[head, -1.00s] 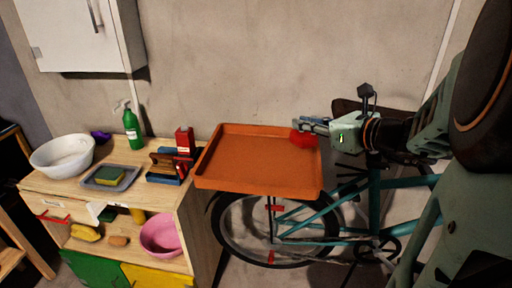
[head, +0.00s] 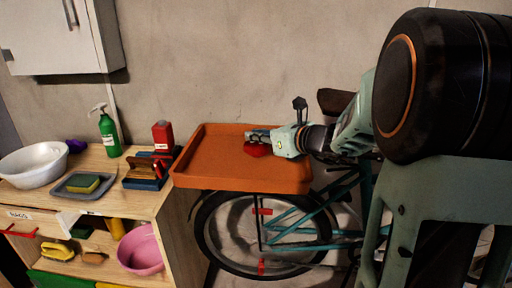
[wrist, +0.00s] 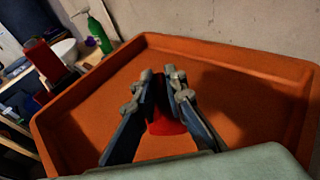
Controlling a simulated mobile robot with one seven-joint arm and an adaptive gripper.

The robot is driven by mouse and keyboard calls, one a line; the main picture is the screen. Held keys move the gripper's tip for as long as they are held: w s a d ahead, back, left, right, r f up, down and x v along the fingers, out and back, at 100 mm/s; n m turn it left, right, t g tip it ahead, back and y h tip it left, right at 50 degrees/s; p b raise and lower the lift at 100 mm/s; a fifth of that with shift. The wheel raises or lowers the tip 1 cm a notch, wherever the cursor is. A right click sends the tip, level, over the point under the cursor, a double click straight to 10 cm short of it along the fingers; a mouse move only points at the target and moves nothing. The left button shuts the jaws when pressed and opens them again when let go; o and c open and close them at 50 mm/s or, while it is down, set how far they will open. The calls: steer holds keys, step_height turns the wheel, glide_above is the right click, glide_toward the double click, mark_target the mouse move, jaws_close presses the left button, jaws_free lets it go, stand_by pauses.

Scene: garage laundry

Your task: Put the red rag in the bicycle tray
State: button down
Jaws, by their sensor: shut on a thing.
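The red rag (head: 258,150) is held at the fingertips of my gripper (head: 258,137), over the orange bicycle tray (head: 215,178). In the wrist view, the fingers (wrist: 158,85) are shut on the red rag (wrist: 165,122), which hangs below them, with the tray floor (wrist: 235,125) around it. The rag is inside the outline of the tray's rim. I cannot tell whether its lower edge touches the tray floor. The tray is otherwise empty and sits above the rear wheel of the teal bicycle (head: 300,230).
A wooden workbench (head: 120,178) stands left of the tray. It holds a white bowl (head: 35,165), a green spray bottle (head: 109,133), a grey tray with a sponge (head: 82,184) and a red container (head: 162,136). A white wall cabinet (head: 55,40) hangs above. The wall is behind the tray.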

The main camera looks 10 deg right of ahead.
steer(key=shift+f+b, duration=0.3)
steer(key=shift+f, duration=0.55)
steer(key=shift+f, duration=0.2)
steer(key=c, duration=2)
jaws_free()
steer(key=shift+r, duration=0.1)
steer(key=shift+r, duration=0.2)
steer(key=p+v, duration=0.2)
steer(key=v, duration=1)
steer(key=shift+s+f, duration=0.1)
